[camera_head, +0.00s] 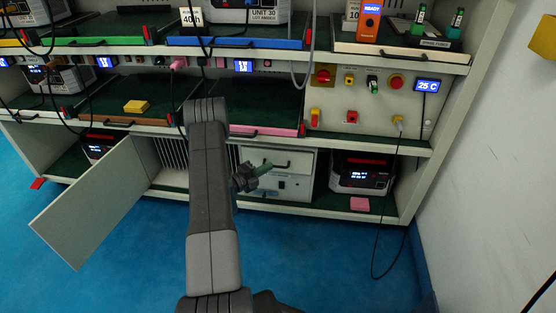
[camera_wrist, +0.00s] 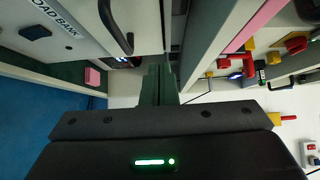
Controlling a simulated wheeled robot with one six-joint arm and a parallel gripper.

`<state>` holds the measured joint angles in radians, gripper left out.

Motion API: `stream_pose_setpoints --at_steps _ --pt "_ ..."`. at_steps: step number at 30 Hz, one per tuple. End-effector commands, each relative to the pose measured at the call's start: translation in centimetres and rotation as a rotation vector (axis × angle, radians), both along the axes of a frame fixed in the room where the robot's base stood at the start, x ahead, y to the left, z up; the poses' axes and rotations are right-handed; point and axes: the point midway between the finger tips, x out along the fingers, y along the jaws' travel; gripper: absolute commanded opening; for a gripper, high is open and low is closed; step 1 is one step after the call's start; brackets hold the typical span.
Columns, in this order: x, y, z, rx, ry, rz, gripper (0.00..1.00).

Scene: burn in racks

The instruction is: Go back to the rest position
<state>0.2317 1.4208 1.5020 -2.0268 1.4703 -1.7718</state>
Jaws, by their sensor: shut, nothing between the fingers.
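My arm reaches forward over the blue floor to the rack's lower level in the head view. My gripper (camera_head: 264,170) is in front of the grey load bank panel (camera_head: 290,188), near its dark handle. In the wrist view my gripper's green fingers (camera_wrist: 159,84) are together, with nothing between them. The load bank's labelled face and its handle (camera_wrist: 115,28) show at upper left there, apart from the fingers in the picture. The gap between fingers and panel is hard to judge.
An open cabinet door (camera_head: 92,208) juts out at left. A pink block (camera_head: 360,204) lies in front of a device (camera_head: 361,175) on the bottom shelf. A black cable (camera_head: 377,250) hangs to the floor at right. Blue floor (camera_head: 320,265) is free in front of the rack.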

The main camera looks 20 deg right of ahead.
Motion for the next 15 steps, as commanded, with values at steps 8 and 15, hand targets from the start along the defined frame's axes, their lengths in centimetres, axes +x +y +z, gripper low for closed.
stream_pose_setpoints --at_steps 8,15 --pt "-1.0 4.1 0.1 0.001 0.001 0.000 0.00" --pt "-1.3 4.7 0.0 0.000 0.001 -0.004 0.00"
